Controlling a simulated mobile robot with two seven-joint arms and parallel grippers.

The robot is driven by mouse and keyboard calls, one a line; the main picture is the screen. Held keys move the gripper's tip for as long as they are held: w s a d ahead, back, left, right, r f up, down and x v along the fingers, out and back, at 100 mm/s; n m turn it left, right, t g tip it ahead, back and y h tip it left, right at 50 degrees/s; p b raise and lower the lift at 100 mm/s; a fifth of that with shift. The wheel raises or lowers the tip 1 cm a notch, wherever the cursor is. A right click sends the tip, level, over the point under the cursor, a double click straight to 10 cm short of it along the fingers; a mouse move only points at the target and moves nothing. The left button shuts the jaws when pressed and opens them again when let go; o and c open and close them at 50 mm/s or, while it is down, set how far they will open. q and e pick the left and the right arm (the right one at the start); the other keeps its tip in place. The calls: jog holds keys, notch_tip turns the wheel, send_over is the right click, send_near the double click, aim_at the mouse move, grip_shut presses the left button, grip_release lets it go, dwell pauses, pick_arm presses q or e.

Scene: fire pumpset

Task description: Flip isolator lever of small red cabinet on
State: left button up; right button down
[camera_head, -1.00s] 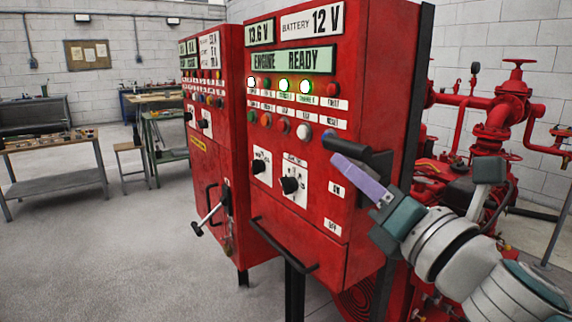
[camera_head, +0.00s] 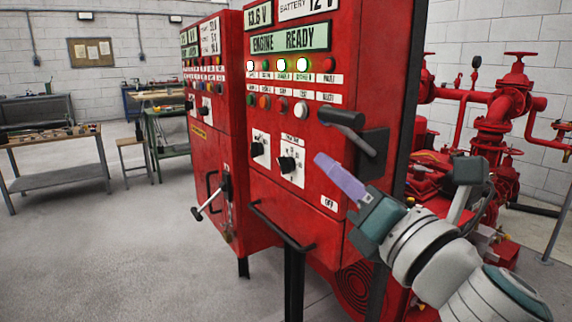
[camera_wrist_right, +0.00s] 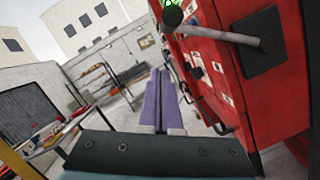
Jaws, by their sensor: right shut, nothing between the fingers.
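The near red cabinet (camera_head: 325,240) reads "ENGINE READY" on its display. Its isolator lever (camera_head: 345,118) has a black grip on a grey arm, rising up and left from a black plate (camera_head: 372,155) at the cabinet's right edge. An "OFF" label (camera_head: 329,203) shows below it. My right gripper (camera_head: 320,159) is shut and empty, its purple fingers below the lever's grip and apart from it. In the right wrist view the lever (camera_wrist_right: 220,35) is above and right of the shut fingers (camera_wrist_right: 160,76). My left gripper is out of view.
A second red cabinet (camera_head: 213,140) stands to the left, with a light-shafted lever (camera_head: 208,203) on its front. A black bar handle (camera_head: 280,232) juts from the near cabinet. Red pipework (camera_head: 495,120) stands behind at right.

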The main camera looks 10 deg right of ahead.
jog(key=v, duration=0.8)
jog(key=shift+s+b, duration=0.4)
jog(key=shift+r, duration=0.1)
jog(key=s+a+n+g+y+p, duration=0.35)
jog(key=a+n+g, duration=0.2)
jog(key=n, duration=0.65)
jog(key=s+a+n+g+y+p, duration=0.2)
jog(key=s+a+n+g+y, duration=0.25)
jog(key=n, duration=0.75)
jog(key=s+d+f+n+g+h+p, duration=0.25)
jog(key=s+d+n+h, duration=0.3)
jog(key=n, duration=0.35)
jog(key=s+d+f+n+g+h+p, duration=0.1)
jog(key=s+d+n+g+h+p, duration=0.25)
jog(key=s+n+h, duration=0.35)
notch_tip(320, 180, up, 38)
jog(key=d+n+p, duration=0.1)
jog(key=n+p, duration=0.1)
jog(key=p, duration=3.5)
jog(key=shift+d, duration=0.4)
